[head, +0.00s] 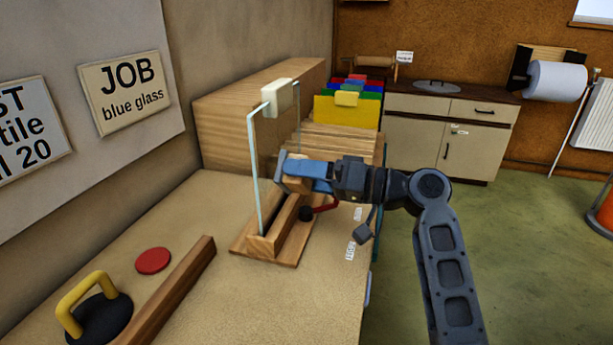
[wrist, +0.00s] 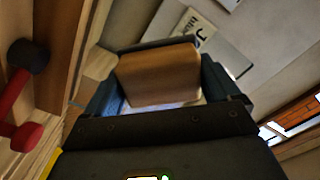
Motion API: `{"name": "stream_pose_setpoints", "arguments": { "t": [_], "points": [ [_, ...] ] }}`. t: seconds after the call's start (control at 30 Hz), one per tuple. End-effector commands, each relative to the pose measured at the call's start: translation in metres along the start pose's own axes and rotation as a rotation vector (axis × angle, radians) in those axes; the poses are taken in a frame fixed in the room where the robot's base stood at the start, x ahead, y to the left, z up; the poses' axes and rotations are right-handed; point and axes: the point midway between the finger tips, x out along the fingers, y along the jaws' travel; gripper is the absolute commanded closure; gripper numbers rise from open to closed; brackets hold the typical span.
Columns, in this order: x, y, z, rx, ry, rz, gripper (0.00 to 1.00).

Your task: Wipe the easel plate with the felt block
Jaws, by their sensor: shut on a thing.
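The easel plate (head: 262,180) is a clear glass sheet standing upright in a slotted wooden base (head: 275,247) on the bench, with a cream piece (head: 279,96) on its top edge. My gripper (head: 288,174) reaches in from the right, at about mid-height of the plate and close to its right-hand face. It is shut on the felt block, a wood-coloured block (wrist: 158,75) held between the dark fingers in the wrist view. The block's felt face is hidden. I cannot tell whether the block touches the glass.
A red tool with a black knob (head: 307,212) is by the easel base, below my gripper. A wooden rack with coloured sheets (head: 347,112) stands behind. A suction lifter (head: 98,315), a red disc (head: 153,261) and a wooden bar (head: 170,292) lie front left.

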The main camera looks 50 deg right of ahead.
Motion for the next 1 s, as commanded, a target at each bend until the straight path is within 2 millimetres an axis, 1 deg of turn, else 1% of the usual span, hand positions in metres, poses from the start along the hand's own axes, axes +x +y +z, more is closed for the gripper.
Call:
{"name": "stream_pose_setpoints", "arguments": {
  "t": [1.0],
  "points": [
    [0.017, 0.0, 0.0, 0.0, 0.0, -0.001, 0.35]
  ]
}}
